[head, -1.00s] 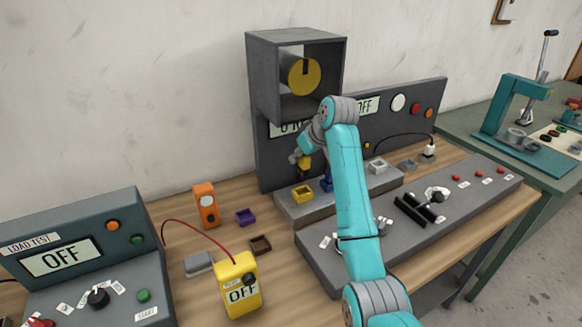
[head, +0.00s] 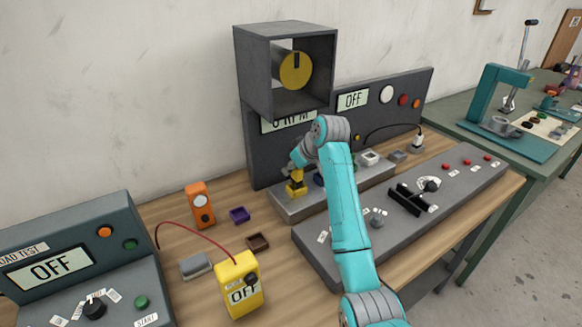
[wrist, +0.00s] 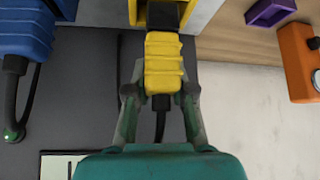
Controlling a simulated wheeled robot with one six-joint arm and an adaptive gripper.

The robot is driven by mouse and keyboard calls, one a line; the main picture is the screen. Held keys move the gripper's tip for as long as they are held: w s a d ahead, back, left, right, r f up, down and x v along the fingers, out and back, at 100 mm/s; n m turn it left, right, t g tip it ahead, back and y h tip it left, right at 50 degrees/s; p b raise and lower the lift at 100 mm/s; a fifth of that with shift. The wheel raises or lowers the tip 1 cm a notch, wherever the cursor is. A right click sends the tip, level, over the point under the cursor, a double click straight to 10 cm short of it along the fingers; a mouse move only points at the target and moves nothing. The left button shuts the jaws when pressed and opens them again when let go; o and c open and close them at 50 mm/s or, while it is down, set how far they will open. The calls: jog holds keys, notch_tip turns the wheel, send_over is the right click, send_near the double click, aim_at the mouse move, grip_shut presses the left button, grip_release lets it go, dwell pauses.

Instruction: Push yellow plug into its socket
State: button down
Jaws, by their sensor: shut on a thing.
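My gripper (wrist: 160,94) is shut on the yellow plug (wrist: 164,62), with one finger on each side of its ribbed body. A dark cable trails from the plug's back end. The plug's black nose (wrist: 163,15) meets the yellow socket (wrist: 133,12) at the top edge of the wrist view. How deep the nose sits in the socket cannot be told. In the head view, the yellow plug (head: 296,177) stands directly above the yellow socket (head: 295,191) on the grey block, below my gripper (head: 297,168).
A blue plug (wrist: 25,28) with a dark cable is at the left of the wrist view. A white socket (head: 369,159) is farther right on the grey block. A purple tray (head: 239,215) and an orange meter (head: 201,205) stand left on the wooden bench.

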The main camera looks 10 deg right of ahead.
jog(key=shift+f, duration=0.15)
jog(key=c, duration=1)
grip_release()
jog(key=shift+r, duration=0.5)
jog(key=v, duration=1.1)
jog(key=shift+s+d+r, duration=0.15)
jog(key=shift+s+r, duration=0.1)
jog(key=shift+s, duration=0.1)
